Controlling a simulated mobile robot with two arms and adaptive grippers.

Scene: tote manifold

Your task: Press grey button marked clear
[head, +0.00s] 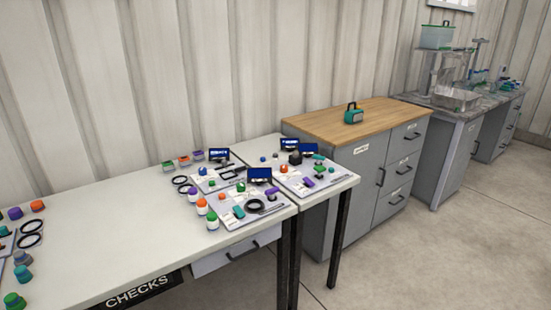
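I cannot make out a grey button marked clear in the head view; any such lettering is too small to read. Several small devices with dark blue screens stand on the white table (110,255). One screen (219,155) is at the back, another (259,174) is in front of it to the right, and another (309,149) is on the table's right part. Flat light panels with small coloured parts lie by these screens, including a panel (250,216) near the front edge. Neither of my grippers is in view.
A grey cabinet (350,185) with a wooden top stands right of the table, with a teal device (354,114) on it. A grey bench (450,135) with equipment stands farther right. A drawer (235,255) shows under the table. Open floor (440,250) lies at front right.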

